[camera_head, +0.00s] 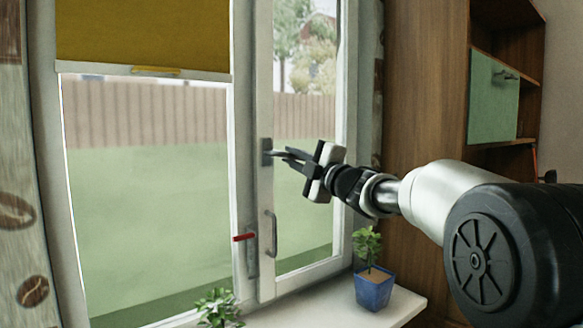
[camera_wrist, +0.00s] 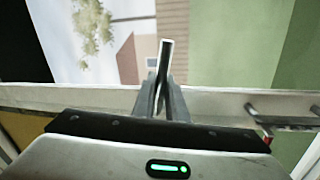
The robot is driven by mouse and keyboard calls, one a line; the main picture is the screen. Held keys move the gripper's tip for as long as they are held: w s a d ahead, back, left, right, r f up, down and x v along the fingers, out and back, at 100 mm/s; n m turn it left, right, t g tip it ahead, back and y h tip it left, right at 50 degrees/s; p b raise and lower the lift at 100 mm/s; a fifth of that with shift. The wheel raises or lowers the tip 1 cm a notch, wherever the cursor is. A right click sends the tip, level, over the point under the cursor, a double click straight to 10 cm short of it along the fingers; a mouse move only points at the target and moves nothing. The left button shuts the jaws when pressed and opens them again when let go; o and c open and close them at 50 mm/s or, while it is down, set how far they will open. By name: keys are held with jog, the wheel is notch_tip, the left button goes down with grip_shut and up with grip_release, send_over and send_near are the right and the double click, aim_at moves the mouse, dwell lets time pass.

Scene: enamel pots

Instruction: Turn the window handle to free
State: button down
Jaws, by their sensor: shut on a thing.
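The window handle (camera_head: 266,146) sits on the white window frame, to the right of the large pane. Its grey base plate shows in the head view, but my fingers cover most of its lever. My gripper (camera_head: 284,154) reaches in from the right and is shut on the handle. In the wrist view the handle (camera_wrist: 165,60) is a dark bar with a pale edge, standing up between the two fingertips (camera_wrist: 162,92). How far the handle is turned is hard to tell.
Lower on the frame are a red-tipped lever (camera_head: 243,237) and a curved pull handle (camera_head: 271,232). A blue potted plant (camera_head: 374,288) and a leafy plant (camera_head: 219,307) stand at the white sill (camera_head: 330,308). A yellow blind (camera_head: 142,32) hangs upper left. A wooden cabinet (camera_head: 425,85) stands right.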

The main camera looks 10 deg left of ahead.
jog(key=shift+r+n, duration=0.3)
jog(key=shift+n, duration=0.45)
jog(key=shift+r+n, duration=0.25)
jog(key=shift+n, duration=0.5)
jog(key=shift+r+g+y, duration=0.1)
jog(key=shift+g+y, duration=0.2)
jog(key=shift+g, duration=0.1)
jog(key=c, duration=1.8)
grip_release()
jog(key=shift+o, duration=0.2)
jog(key=b+v, duration=0.1)
jog(key=v, duration=1.6)
jog(key=shift+s, duration=0.15)
jog(key=shift+d, duration=0.1)
